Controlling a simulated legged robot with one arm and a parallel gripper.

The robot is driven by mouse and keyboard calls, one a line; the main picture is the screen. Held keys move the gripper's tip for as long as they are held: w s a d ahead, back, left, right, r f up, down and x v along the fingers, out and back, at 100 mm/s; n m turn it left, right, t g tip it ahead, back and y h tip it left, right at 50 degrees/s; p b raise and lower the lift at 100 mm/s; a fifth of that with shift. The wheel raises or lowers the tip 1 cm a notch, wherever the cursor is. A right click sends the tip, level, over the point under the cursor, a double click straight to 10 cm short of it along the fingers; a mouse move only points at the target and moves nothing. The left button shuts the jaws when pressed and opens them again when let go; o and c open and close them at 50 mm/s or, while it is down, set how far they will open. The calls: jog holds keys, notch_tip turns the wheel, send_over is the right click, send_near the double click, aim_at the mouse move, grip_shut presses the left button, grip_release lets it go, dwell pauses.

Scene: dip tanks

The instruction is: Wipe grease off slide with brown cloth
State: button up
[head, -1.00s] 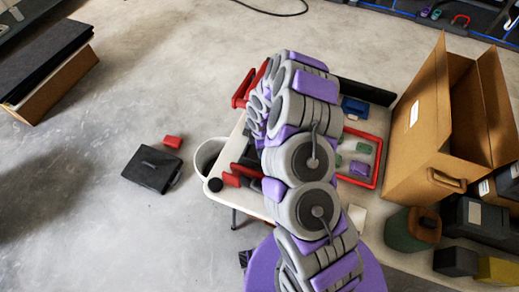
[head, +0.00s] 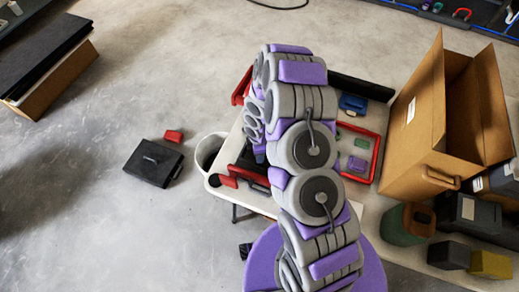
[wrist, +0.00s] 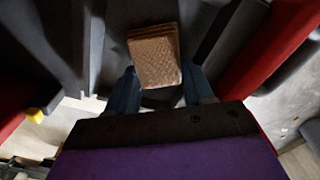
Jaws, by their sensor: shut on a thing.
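The brown cloth (wrist: 154,62) shows in the wrist view as a folded, textured pad. My gripper (wrist: 160,92) has a blue finger on each side of it and is shut on it. Dark grey surfaces (wrist: 68,45) stand around the cloth, with red parts (wrist: 268,50) at the sides. I cannot tell which surface is the slide, nor see grease. Contact between cloth and surface is unclear. In the head view my arm hides most of the work spot and the cloth; black and red parts (head: 229,181) show at its left.
A green container (head: 394,226) stands at the right.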

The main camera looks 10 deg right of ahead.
jog(key=shift+w+d+r+p, duration=0.25)
jog(key=shift+w+p, duration=0.25)
jog(key=shift+p, duration=0.15)
jog(key=shift+w+d+f+b, duration=0.15)
jog(key=shift+w+b, duration=0.1)
jog(key=shift+w, duration=0.1)
jog(key=shift+w+d+f+b, duration=0.1)
jog(key=shift+w+f+b, duration=0.05)
jog(key=shift+w+b, duration=0.15)
jog(key=shift+w+d+r, duration=0.1)
jog(key=shift+w+d, duration=0.25)
jog(key=shift+d, duration=0.15)
jog(key=shift+w+a+r+p, duration=0.1)
jog(key=shift+r+p, duration=0.25)
jog(key=shift+r, duration=2.7)
